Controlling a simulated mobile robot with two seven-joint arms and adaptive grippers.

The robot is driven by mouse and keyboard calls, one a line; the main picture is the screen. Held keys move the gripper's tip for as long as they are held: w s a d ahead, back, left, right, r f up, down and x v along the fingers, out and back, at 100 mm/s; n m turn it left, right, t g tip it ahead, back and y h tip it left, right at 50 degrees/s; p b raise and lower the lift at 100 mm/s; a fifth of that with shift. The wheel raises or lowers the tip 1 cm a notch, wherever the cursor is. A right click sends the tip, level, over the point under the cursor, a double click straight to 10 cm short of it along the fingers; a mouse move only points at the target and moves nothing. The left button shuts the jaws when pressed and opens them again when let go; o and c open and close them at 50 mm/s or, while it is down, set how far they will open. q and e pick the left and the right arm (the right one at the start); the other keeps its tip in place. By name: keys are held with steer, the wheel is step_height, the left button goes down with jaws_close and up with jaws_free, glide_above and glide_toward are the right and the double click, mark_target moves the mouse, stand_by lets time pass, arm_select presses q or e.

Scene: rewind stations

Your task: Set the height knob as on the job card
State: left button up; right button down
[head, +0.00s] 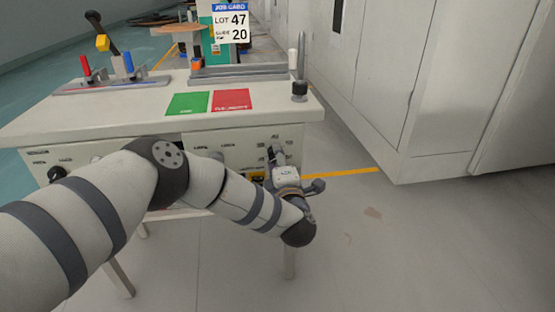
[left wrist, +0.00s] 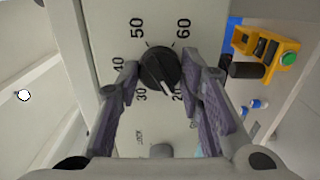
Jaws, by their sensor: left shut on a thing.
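The job card (head: 231,22) above the bench reads LOT 47 and GUIDE 20. The height knob (left wrist: 160,66) is a round black dial in the left wrist view, with numbers 20 to 60 printed around it. Its white pointer line points down and slightly right, toward the 20. My left gripper (head: 274,157) is at the right end of the bench's front panel (head: 225,147). In the left wrist view its fingers (left wrist: 161,70) are shut on the knob, one on each side. The right finger partly covers the 20. My right gripper is not in view.
A yellow box with a green button (left wrist: 270,46) sits right of the knob in the left wrist view. A green mat (head: 187,103) and a red mat (head: 231,100) lie on the bench top. Grey cabinets (head: 400,80) stand to the right, with clear floor before them.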

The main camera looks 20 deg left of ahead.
arm_select(q)
steer(key=shift+d, duration=0.1)
steer(key=o, duration=1.2)
steer(key=shift+c, duration=0.2)
steer(key=shift+s, duration=0.1)
steer(key=v, duration=1.2)
